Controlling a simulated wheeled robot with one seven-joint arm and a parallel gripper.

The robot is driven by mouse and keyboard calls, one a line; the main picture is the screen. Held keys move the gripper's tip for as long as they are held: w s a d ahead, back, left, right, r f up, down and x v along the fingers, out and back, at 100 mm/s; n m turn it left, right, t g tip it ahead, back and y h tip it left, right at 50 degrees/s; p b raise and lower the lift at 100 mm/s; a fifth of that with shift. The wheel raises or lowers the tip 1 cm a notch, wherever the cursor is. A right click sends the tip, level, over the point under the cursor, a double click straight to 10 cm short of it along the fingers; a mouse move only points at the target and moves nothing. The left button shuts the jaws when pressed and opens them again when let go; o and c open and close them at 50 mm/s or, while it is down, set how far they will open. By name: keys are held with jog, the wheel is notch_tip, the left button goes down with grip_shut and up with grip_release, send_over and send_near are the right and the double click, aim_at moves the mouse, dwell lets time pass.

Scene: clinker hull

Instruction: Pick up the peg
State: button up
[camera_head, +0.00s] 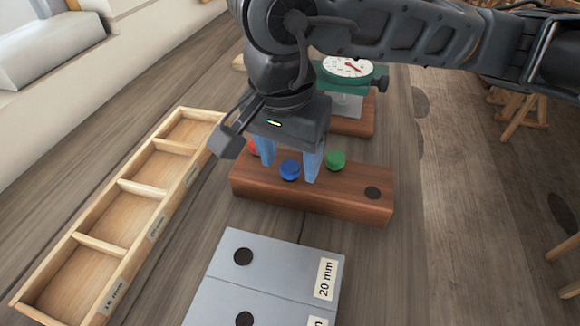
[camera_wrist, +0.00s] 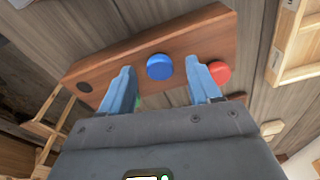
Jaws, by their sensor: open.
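A wooden block (camera_head: 300,194) holds a blue peg (camera_head: 290,170), a green peg (camera_head: 336,160) and a red peg (camera_head: 253,148) in a row, with a dark empty hole at its right end. My gripper (camera_head: 288,172) is open above the block, with its blue fingers on either side of the blue peg. In the wrist view the blue peg (camera_wrist: 160,67) sits between the two fingertips, apart from both. The red peg (camera_wrist: 220,72) lies just beyond the right finger. The green peg (camera_wrist: 138,102) is mostly hidden by the left finger.
A wooden tray (camera_head: 120,215) with several labelled compartments lies to the left. A grey plate (camera_head: 270,280) with dark holes and a "20 mm" label lies in front. A green dial gauge stand (camera_head: 350,90) stands behind the block. Bare bench shows to the right.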

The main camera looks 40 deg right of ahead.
aim_at(295, 162)
jog(key=shift+f, duration=0.4)
jog(key=c, duration=1.1)
jog(key=shift+r, duration=0.15)
jog(key=shift+r, duration=0.45)
jog(key=r, duration=0.1)
jog(key=r+b, duration=0.1)
jog(key=r, duration=0.1)
jog(key=shift+d+r, duration=0.1)
jog(key=shift+d, duration=0.25)
jog(key=s+d+r+b, duration=0.1)
jog(key=s+d+r, duration=0.3)
jog(key=d, duration=0.6)
notch_tip(295, 162, up, 3)
jog(key=shift+s+f+b, duration=0.15)
jog(key=shift+s+b, duration=0.25)
